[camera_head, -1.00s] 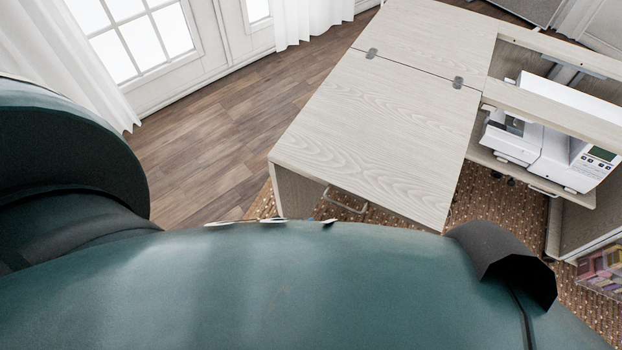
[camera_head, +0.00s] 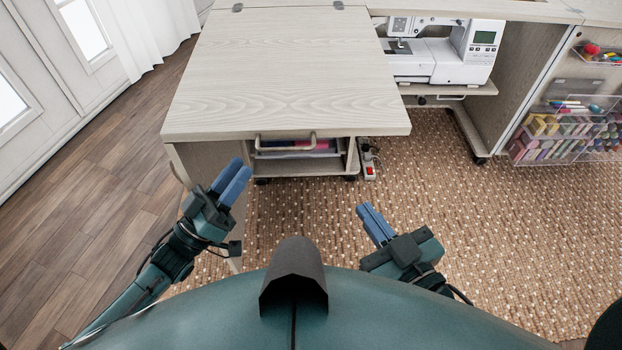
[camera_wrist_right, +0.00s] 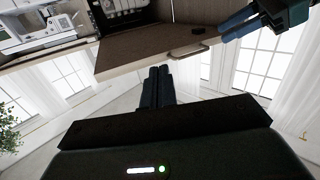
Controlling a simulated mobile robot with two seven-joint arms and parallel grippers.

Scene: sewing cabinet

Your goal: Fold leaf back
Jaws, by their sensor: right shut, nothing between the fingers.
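The leaf (camera_head: 285,85) is a pale wood panel lying flat, hinged at its back edge to the cabinet top; two dark hinges show at the top of the head view. Its underside (camera_wrist_right: 145,40) shows in the right wrist view. A curved handle (camera_head: 285,142) shows below the leaf's front edge. My right gripper (camera_head: 370,208) is shut and empty, in front of the leaf and to the right of the handle.
A white sewing machine (camera_head: 435,55) sits on a shelf right of the leaf. Clear racks of supplies (camera_head: 570,130) hang on the open door at right. A power strip (camera_head: 369,160) is near the leaf's right side. Patterned carpet (camera_head: 480,230) is clear in front.

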